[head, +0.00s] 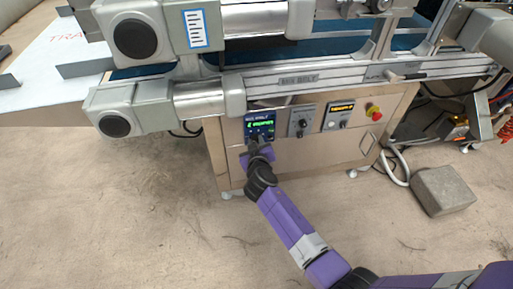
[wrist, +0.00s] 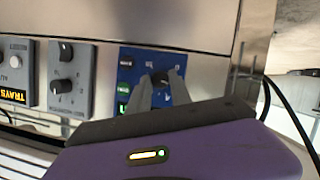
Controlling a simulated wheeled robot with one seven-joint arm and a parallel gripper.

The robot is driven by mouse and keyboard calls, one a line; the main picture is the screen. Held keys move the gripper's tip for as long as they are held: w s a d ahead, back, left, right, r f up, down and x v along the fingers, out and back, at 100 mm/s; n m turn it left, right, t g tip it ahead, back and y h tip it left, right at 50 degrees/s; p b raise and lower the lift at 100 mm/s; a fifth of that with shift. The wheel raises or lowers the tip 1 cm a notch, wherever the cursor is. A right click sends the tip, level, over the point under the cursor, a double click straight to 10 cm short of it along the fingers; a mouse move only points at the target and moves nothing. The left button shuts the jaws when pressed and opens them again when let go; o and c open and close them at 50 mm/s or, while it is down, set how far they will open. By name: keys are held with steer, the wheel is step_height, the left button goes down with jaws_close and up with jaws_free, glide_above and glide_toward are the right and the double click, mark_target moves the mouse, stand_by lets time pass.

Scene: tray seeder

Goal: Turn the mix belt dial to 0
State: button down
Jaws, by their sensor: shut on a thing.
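The mix belt panel (head: 260,122) is a blue box with a lit green display on the front of the steel cabinet. In the wrist view the blue panel (wrist: 128,84) appears turned, with its dark dial (wrist: 160,76) between my fingertips. My gripper (wrist: 162,82) is shut on the dial, one finger on each side. In the head view my gripper (head: 257,143) reaches up to the lower part of the panel and covers the dial. The dial's pointer and setting cannot be read, and the display text is too small to read surely.
Right of the panel are a grey panel with knobs (head: 302,120), another panel with a lit yellow display (head: 339,115) and a red button (head: 374,112). The belt machine's rail (head: 300,80) overhangs above. A concrete block (head: 442,190) lies on the floor at right.

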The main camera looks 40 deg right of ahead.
steer(key=shift+w+a+f+n+g+h+b, duration=0.15)
steer(key=shift+n+h+b, duration=0.7)
steer(key=shift+n+b, duration=0.8)
steer(key=shift+s+f+n+g+h+b, duration=0.1)
steer(key=shift+n+h+b, duration=0.7)
steer(key=shift+n+b, duration=0.75)
steer(key=shift+w+a+f+n+g+h+b, duration=0.15)
steer(key=shift+n+h+b, duration=0.7)
steer(key=shift+n+b, duration=0.8)
steer(key=shift+b, duration=0.3)
steer(key=c, duration=1.2)
jaws_free()
steer(key=shift+o, duration=0.2)
